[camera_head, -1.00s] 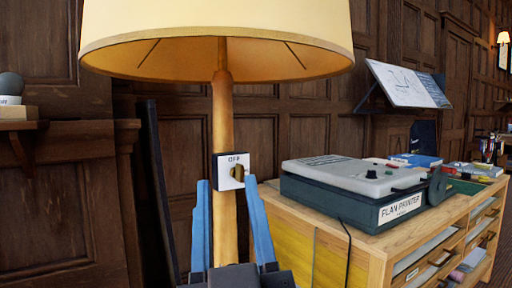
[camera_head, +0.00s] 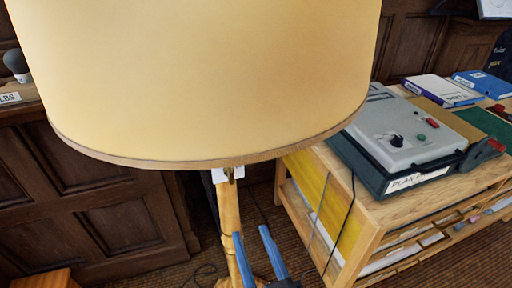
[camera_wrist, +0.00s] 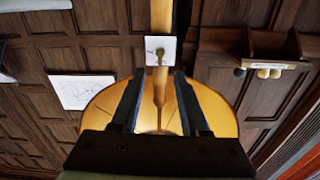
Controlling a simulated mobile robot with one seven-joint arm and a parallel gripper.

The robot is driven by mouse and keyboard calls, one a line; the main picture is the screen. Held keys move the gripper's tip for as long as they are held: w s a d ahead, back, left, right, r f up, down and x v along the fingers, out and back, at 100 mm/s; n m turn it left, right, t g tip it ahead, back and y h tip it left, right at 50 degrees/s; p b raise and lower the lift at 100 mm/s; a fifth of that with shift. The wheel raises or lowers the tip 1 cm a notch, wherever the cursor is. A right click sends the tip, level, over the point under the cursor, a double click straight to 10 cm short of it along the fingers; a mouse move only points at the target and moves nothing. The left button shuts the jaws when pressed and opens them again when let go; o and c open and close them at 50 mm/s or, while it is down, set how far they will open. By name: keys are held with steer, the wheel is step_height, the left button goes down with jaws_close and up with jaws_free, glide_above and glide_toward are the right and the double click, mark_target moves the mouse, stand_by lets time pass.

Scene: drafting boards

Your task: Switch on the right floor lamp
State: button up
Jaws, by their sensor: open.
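The floor lamp has a wide cream shade (camera_head: 200,80) that fills the upper left of the head view. Its wooden pole (camera_head: 228,210) runs down below. The white switch plate (camera_head: 227,174) is mostly hidden under the shade rim there. In the wrist view, which is upside down, the switch plate (camera_wrist: 160,50) shows with a brass-coloured knob (camera_wrist: 159,53); its label is unreadable. My gripper (camera_head: 251,232) has blue fingers, spread apart and empty, beside the lower pole in the head view. In the wrist view my gripper (camera_wrist: 157,75) has its fingertips on either side of the plate's line, apparently short of it.
A wooden cabinet (camera_head: 365,215) with a plan printer (camera_head: 400,140) and books (camera_head: 440,90) stands right of the lamp. A cable hangs down its side. A shelf (camera_head: 25,105) with a bulb is at left.

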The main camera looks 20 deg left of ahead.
mark_target(233, 184)
steer(key=p+x, duration=0.1)
steer(key=x, duration=0.2)
steer(key=p+x, duration=0.1)
steer(key=x, duration=0.3)
steer(key=p+x, duration=0.2)
steer(key=x, duration=0.2)
steer(key=shift+r, duration=0.3)
steer(key=shift+x, duration=0.8)
steer(key=shift+f, duration=0.1)
jaws_close()
